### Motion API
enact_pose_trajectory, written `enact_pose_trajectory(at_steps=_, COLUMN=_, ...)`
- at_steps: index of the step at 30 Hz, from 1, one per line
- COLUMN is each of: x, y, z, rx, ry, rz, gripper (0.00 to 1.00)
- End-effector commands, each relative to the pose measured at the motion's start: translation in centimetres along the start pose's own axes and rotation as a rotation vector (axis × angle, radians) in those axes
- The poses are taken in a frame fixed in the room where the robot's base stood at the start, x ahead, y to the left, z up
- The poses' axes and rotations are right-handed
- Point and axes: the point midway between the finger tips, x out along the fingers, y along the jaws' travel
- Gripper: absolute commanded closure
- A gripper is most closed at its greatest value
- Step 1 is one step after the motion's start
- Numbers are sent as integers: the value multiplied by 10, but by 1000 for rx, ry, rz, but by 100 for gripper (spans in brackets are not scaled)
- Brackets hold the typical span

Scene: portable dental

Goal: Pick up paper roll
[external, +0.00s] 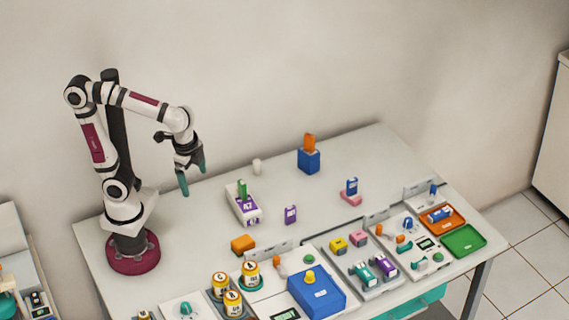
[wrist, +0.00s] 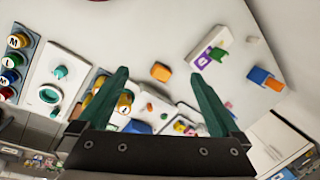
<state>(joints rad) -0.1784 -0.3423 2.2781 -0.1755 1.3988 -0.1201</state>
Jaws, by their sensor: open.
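A small white cylinder (external: 257,166), which looks like the paper roll, stands upright near the back edge of the table in the external view. A small pale shape (wrist: 252,39) at the upper right of the wrist view seems to be the same cylinder, but it is too small to be sure. My gripper (external: 193,182) hangs above the back left of the table, to the left of the cylinder and apart from it. In the wrist view its two green fingers (wrist: 158,75) are spread wide with nothing held between them.
A blue block with an orange top (external: 309,158) stands right of the cylinder. A white-and-purple box (external: 239,211) with a green piece sits in front of it. An orange block (external: 243,244) lies nearer. Trays and yellow jars (external: 232,303) crowd the front; the back left surface is clear.

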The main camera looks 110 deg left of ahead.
Motion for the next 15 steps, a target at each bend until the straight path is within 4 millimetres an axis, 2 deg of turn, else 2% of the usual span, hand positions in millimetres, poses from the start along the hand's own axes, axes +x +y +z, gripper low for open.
enact_pose_trajectory(at_steps=1, x=8, y=25, z=17, rx=102, ry=5, rz=16, gripper=0)
enact_pose_trajectory(at_steps=3, x=20, y=50, z=38, rx=216, ry=6, rz=35, gripper=0)
enact_pose_trajectory(at_steps=5, x=27, y=61, z=49, rx=274, ry=5, rz=46, gripper=0)
enact_pose_trajectory(at_steps=8, x=32, y=68, z=56, rx=309, ry=3, rz=53, gripper=0)
enact_pose_trajectory(at_steps=12, x=32, y=67, z=56, rx=307, ry=2, rz=53, gripper=22)
enact_pose_trajectory(at_steps=13, x=32, y=67, z=56, rx=306, ry=2, rz=53, gripper=23)
enact_pose_trajectory(at_steps=15, x=32, y=67, z=56, rx=306, ry=2, rz=53, gripper=33)
